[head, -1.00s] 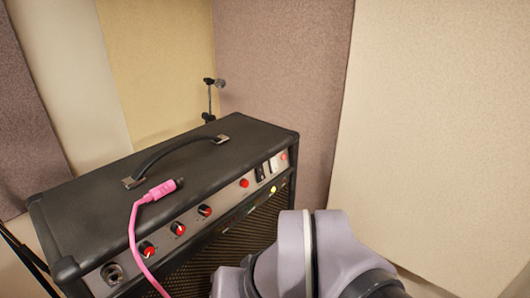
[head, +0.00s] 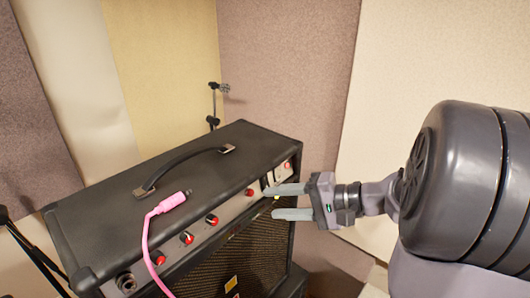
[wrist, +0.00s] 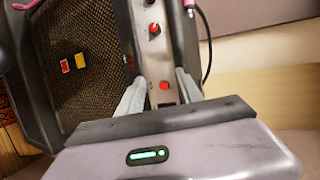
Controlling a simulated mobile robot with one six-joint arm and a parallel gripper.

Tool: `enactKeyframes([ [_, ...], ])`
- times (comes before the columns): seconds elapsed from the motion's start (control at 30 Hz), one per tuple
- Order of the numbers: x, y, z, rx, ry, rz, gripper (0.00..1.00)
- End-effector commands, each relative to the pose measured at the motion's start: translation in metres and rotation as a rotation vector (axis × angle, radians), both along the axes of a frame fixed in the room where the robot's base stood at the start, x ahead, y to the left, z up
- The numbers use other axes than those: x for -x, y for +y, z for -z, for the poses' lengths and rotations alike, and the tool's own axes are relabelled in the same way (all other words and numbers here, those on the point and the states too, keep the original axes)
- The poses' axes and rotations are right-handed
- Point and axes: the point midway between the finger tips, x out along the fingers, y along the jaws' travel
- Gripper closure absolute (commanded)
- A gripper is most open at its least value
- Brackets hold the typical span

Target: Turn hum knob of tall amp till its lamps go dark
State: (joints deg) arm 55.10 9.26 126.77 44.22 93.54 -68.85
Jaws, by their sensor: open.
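The tall black amp (head: 130,200) stands at the left in the head view, with a sloped control strip along its front top edge. The strip bears red-capped black knobs (head: 212,219) and a plainer red round control (head: 249,192). I cannot read which is the hum knob. A small yellow lamp (head: 277,198) shows lit near my fingers; other lamps are hidden or too small to tell. My gripper (head: 270,202) is open and empty at the strip's right part. In the wrist view, the red control (wrist: 165,86) appears between the fingers, contact unclear.
A pink cable (head: 150,232) with its plug lies over the amp's top and hangs down its front. The carry handle (head: 183,168) arches above the top. Padded wall panels (head: 285,80) stand close behind, with a stand (head: 214,105) in the corner.

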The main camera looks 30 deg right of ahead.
Motion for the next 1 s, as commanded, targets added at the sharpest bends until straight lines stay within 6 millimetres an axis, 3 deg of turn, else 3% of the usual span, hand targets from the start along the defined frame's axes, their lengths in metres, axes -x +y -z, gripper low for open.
enactKeyframes([
  [0.3,-0.003,-0.087,-0.012,-0.066,-0.175,0.197,0.57],
  [0.5,0.002,-0.127,-0.015,-0.076,-0.253,0.292,0.57],
  [0.7,0.005,-0.141,-0.015,-0.076,-0.282,0.326,0.57],
  [1.0,0.005,-0.141,-0.015,-0.076,-0.282,0.326,0.57],
])
